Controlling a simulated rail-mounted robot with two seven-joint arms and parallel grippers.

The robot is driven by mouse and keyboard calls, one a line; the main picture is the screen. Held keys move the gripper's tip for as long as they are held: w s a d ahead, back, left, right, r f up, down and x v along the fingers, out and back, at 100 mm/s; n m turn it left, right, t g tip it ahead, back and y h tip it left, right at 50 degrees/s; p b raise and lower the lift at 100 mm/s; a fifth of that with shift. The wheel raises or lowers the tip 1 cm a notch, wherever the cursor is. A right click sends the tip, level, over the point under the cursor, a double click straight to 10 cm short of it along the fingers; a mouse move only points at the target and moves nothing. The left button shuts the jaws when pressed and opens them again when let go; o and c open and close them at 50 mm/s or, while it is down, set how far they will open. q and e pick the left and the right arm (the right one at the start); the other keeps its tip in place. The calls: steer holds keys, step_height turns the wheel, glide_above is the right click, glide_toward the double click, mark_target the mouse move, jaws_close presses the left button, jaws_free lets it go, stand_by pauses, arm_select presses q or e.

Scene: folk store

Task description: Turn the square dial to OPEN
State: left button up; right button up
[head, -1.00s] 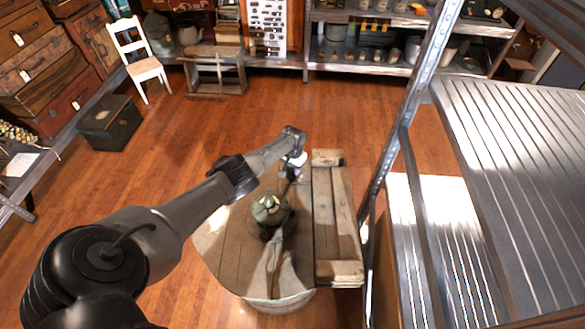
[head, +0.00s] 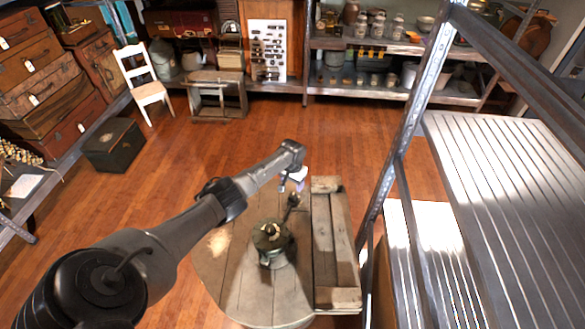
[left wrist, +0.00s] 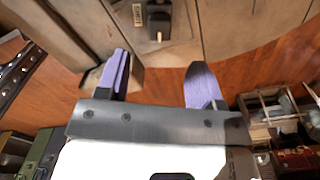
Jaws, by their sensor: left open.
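My left gripper (head: 291,187) is above the far edge of the round wooden table (head: 235,265). In the left wrist view the left gripper (left wrist: 158,60) is open, its two purple fingers apart with nothing between them. A dark fitting (left wrist: 157,18) with a small pale knob or lever lies beyond the fingertips there, a small printed label (left wrist: 137,14) beside it. It may be the square dial; its lettering is too small to read. In the head view a dark upright piece (head: 292,204) stands just below the gripper, near a dark green vessel (head: 272,240). The right gripper is out of view.
A plank crate or bench (head: 335,240) adjoins the table's right side. A metal shelf rack (head: 500,180) stands close on the right. A dark box (head: 115,146) and a white chair (head: 143,82) are farther left. The wooden floor between is clear.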

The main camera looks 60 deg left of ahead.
arm_select(q)
step_height(320, 180, up, 6)
steer(key=p, duration=0.1)
steer(key=shift+r, duration=0.1)
stand_by(0.7)
